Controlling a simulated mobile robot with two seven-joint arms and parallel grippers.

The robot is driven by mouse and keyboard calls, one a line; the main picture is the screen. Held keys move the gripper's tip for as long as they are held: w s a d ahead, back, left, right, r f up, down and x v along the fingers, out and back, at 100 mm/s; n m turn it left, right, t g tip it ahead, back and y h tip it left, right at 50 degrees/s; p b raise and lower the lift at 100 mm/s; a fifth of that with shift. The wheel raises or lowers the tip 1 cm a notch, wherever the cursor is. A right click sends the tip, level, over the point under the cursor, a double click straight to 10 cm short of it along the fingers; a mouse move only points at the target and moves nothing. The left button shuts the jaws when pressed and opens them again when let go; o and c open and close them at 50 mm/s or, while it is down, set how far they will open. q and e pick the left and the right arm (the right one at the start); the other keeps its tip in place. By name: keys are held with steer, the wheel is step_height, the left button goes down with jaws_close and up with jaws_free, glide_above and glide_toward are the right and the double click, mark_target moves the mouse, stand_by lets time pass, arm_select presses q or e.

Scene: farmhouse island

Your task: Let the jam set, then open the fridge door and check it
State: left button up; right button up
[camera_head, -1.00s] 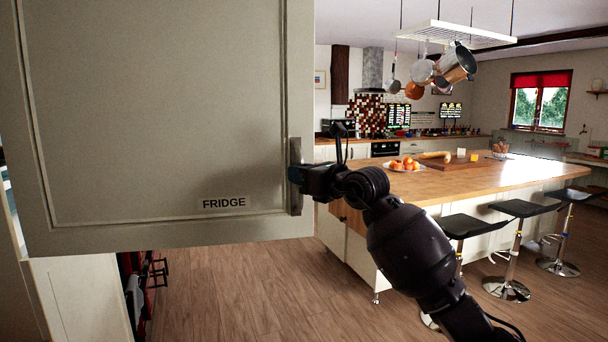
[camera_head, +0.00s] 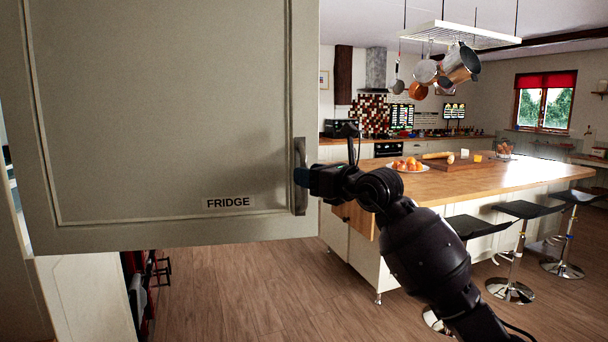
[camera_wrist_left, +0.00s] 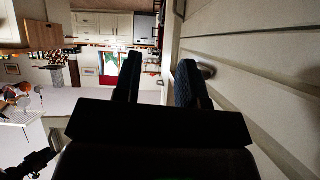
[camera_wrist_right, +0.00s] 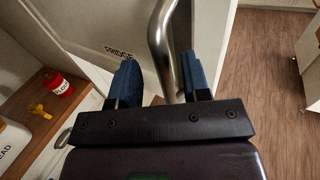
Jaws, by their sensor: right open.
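The fridge door (camera_head: 160,110), a pale panel labelled FRIDGE, fills the left of the head view. Its upright metal handle (camera_head: 299,150) is at the door's right edge. My right gripper (camera_head: 303,177) is at the handle's lower part. In the right wrist view the handle (camera_wrist_right: 162,40) passes between the open fingers (camera_wrist_right: 160,75); contact is unclear. My left gripper (camera_wrist_left: 158,80) shows only in its own wrist view, fingers apart and nothing visible between them, beside a pale panelled surface. No jam can be made out.
A wooden-topped island (camera_head: 470,185) with a fruit plate (camera_head: 407,165) and several black stools (camera_head: 520,210) stands to the right. Pots hang from a rack (camera_head: 460,36). A red container (camera_wrist_right: 57,83) sits on a wooden surface at left in the right wrist view. Open floor (camera_head: 250,285) lies below the door.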

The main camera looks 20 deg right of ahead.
steer(key=v, duration=0.9)
steer(key=shift+a, duration=0.1)
